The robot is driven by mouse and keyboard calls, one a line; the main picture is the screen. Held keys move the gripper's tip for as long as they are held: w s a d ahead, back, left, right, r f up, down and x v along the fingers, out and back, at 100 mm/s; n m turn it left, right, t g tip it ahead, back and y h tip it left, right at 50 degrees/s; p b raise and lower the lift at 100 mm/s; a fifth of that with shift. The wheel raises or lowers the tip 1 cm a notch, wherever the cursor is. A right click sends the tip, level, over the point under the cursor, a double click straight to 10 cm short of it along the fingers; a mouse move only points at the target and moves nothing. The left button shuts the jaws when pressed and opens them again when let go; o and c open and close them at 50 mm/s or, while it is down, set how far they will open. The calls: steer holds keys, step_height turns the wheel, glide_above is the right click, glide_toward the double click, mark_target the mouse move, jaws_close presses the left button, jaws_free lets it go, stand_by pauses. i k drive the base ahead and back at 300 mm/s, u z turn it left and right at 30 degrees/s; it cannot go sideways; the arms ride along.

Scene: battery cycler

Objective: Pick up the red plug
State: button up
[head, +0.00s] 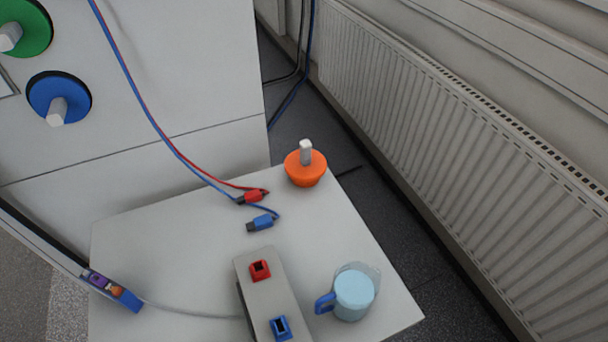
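The red plug (252,197) lies on the white table top (180,240), near its back edge. A red cable runs from it up the front of the white cabinet. The blue plug (262,223) lies just in front of it on its own blue cable. The two plugs are close but apart. A grey box (273,297) at the front of the table has a red socket (260,270) and a blue socket (281,327), with dark openings. My gripper is not in view.
An orange knob-like object with a grey handle (305,168) stands at the back right corner. A light blue mug (353,295) stands right of the box. A blue, purple and orange piece (112,290) is at the left edge. A radiator (450,130) lines the right wall.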

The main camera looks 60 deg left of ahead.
mark_target(252, 196)
steer(key=z, duration=0.05)
steer(key=i, duration=0.45)
steer(key=u, duration=4.3)
steer(key=i, duration=0.5)
steer(key=u, duration=0.05)
